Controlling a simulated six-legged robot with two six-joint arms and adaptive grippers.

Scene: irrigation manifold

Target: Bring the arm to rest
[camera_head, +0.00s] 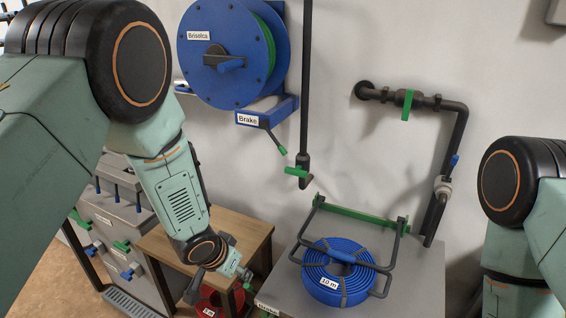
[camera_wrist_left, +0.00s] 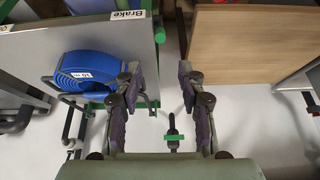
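My left arm (camera_head: 172,195) comes in from the left and reaches down over the wooden table.
A wooden table (camera_head: 235,230) and a grey table (camera_head: 415,285) stand below the wall. A blue hose coil (camera_head: 338,270) lies on the grey table. A red coil (camera_head: 208,303) is close to my left gripper. A blue reel (camera_head: 225,85) and pipes (camera_head: 440,100) are on the wall.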

